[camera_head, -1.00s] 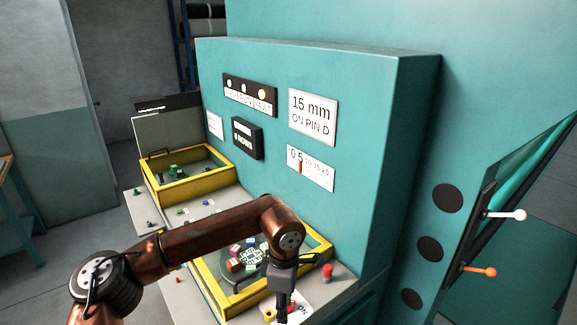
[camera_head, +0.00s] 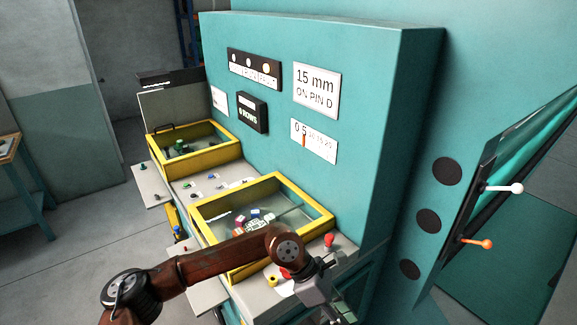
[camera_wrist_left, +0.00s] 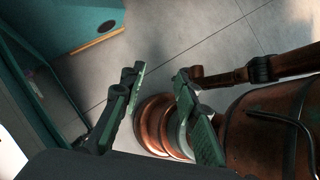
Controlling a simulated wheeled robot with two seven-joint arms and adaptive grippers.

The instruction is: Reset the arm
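My left arm, copper-brown, comes in from the left in the head view and reaches across the front of the near yellow-framed box. My left gripper (camera_head: 335,308) hangs past the front right of the bench, partly cut off by the lower picture edge. In the left wrist view my left gripper (camera_wrist_left: 158,77) shows two green-grey fingers spread apart with nothing between them. Behind them are bare floor and copper-brown links of my own body. My right gripper is in neither view.
The near yellow-framed box (camera_head: 211,262) holds a disc with small coloured blocks. A red knob (camera_head: 328,240) stands right of it. A second yellow-framed box (camera_head: 205,160) stands farther back. The teal machine wall (camera_head: 385,120) rises behind. Levers (camera_head: 503,188) stick out at right.

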